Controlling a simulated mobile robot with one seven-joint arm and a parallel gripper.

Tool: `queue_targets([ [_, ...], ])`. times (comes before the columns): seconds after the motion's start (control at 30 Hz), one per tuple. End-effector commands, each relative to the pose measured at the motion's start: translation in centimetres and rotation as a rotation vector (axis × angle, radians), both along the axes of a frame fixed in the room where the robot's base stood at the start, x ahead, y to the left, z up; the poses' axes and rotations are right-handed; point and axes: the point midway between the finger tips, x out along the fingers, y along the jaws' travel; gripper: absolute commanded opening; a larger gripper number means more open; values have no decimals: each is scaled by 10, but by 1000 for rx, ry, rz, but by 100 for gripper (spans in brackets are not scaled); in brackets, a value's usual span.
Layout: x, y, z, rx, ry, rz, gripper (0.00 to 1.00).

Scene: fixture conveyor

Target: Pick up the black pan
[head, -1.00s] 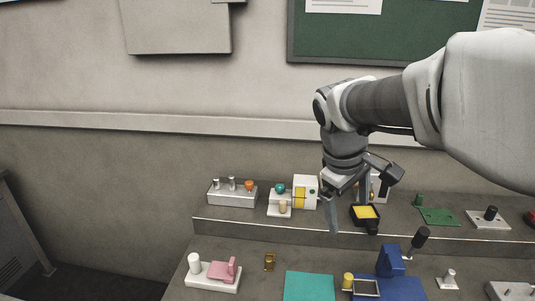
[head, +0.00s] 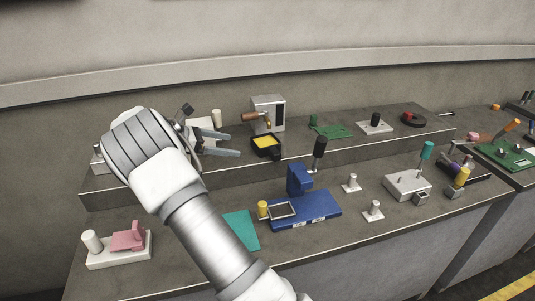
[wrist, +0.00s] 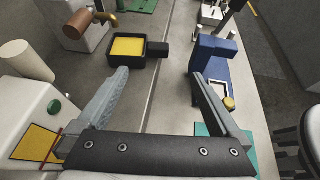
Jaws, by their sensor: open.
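The black pan (head: 267,156) is a small square dish with a yellow inside and a short black handle. It sits on the raised back shelf, and in the wrist view the pan (wrist: 124,62) lies ahead, left of centre, its handle pointing right. My gripper (head: 234,145) is open and empty, its fingers pointing right toward the pan in the head view. In the wrist view my gripper (wrist: 160,75) spreads its two fingers wide, with the pan beyond the left fingertip and the handle beyond the gap. Nothing touches the pan.
A white machine with a brown handle (head: 251,117) stands just behind the pan. A blue fixture (head: 300,182) with a black-knobbed lever stands in front on the lower level. A green board (head: 332,131) lies to the right. A white box (wrist: 32,118) is close to my left finger.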

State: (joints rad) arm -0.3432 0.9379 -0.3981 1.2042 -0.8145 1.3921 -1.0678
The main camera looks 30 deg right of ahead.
Motion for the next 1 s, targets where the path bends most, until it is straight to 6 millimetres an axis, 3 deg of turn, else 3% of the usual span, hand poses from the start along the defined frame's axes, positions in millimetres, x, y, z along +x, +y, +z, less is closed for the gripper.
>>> queue_targets([
  [0.17,5,-5,-11,-34,33,19,100],
  [0.7,-5,-101,-50,-33,32,20,100],
  [1.0,-7,-118,-57,-32,31,19,100],
])
